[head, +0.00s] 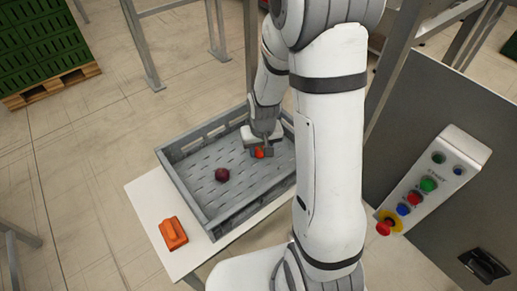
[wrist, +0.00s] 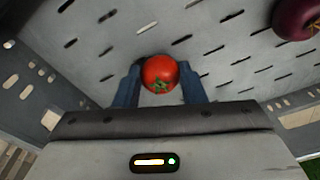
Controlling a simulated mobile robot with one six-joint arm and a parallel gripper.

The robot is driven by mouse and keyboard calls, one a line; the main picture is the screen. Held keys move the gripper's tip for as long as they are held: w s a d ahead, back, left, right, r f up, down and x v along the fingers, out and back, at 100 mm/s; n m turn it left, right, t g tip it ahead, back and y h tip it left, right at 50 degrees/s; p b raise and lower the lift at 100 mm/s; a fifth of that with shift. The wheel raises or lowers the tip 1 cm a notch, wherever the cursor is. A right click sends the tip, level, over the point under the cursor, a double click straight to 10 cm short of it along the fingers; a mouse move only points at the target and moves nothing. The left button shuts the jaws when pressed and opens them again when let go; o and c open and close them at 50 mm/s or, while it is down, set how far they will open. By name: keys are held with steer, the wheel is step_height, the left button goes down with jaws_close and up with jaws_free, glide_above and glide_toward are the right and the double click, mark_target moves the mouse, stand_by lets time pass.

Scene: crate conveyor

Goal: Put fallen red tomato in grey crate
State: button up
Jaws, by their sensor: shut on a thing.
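The red tomato (wrist: 160,74) with its green stem sits between the two blue fingers of my gripper (wrist: 160,88) in the wrist view. In the head view the tomato (head: 260,152) shows as a small red spot under my gripper (head: 261,150). My gripper is shut on it. Both are inside the outline of the grey crate (head: 198,214), over its slotted floor. The crate floor is close beneath the tomato; I cannot tell whether they touch.
A dark red onion-like item (head: 222,175) lies on the crate floor; it also shows in the wrist view (wrist: 297,18). The crate stands on a white table (head: 150,212) beside an orange object (head: 173,233). A button panel (head: 432,183) is at the right.

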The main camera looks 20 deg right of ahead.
steer(key=o, duration=1)
step_height(320, 180, up, 12)
steer(key=s+p, duration=0.2)
steer(key=p, duration=0.1)
steer(key=shift+t, duration=0.3)
steer(key=s+r, duration=0.3)
steer(key=s, duration=0.1)
steer(key=s+r, duration=0.3)
steer(key=s, duration=0.1)
steer(key=s+r, duration=0.3)
steer(key=s, duration=0.2)
steer(key=shift+a+r, duration=0.3)
